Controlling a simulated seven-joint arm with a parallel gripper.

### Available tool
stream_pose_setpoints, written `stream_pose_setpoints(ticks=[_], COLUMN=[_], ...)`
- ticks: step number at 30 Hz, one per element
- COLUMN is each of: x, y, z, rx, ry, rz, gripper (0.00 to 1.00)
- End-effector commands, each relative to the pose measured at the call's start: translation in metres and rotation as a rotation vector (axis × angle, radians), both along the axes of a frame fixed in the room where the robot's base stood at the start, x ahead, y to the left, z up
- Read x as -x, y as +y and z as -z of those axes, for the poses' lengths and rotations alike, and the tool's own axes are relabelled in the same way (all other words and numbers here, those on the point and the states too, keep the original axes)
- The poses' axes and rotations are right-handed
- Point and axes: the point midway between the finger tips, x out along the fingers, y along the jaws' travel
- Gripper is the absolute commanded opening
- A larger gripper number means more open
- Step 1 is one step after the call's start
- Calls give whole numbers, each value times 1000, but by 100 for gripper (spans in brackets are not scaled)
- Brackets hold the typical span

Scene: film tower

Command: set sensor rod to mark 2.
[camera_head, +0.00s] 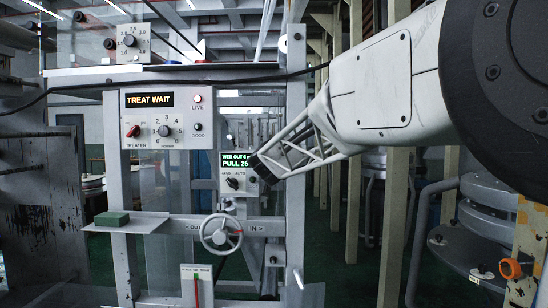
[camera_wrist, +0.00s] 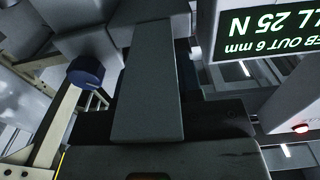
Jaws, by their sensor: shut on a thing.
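My gripper (camera_head: 262,170) reaches in from the right, with its dark fingertips beside the grey display box (camera_head: 240,184) on the right post of the frame. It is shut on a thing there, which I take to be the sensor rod. The fingers hide the held part, and I cannot make out the rod's marks. In the wrist view, a broad grey bar (camera_wrist: 148,90) runs up the middle above the dark gripper body. A dark blue round knob (camera_wrist: 86,70) is left of it. The display (camera_wrist: 262,32) shows upside down, reading 6 mm and 25 N.
A handwheel (camera_head: 221,233) sits on the crossbeam between OUT and IN labels. A treater panel (camera_head: 164,120) reads TREAT WAIT, with a red knob and a numbered dial. A green block (camera_head: 112,219) lies on the left shelf. An orange knob (camera_head: 510,269) is at lower right.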

Motion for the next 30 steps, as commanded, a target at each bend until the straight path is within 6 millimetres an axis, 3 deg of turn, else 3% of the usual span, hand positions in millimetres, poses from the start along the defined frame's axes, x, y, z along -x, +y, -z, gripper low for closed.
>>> stream_pose_setpoints(ticks=[12,21,22,27,30], x=[28,29,29,29,29], y=[0,0,0,0,0], z=[0,0,0,0,0], rx=[0,0,0,0,0], ry=[0,0,0,0,0], rz=[0,0,0,0,0], gripper=[0,0,35,58,58])
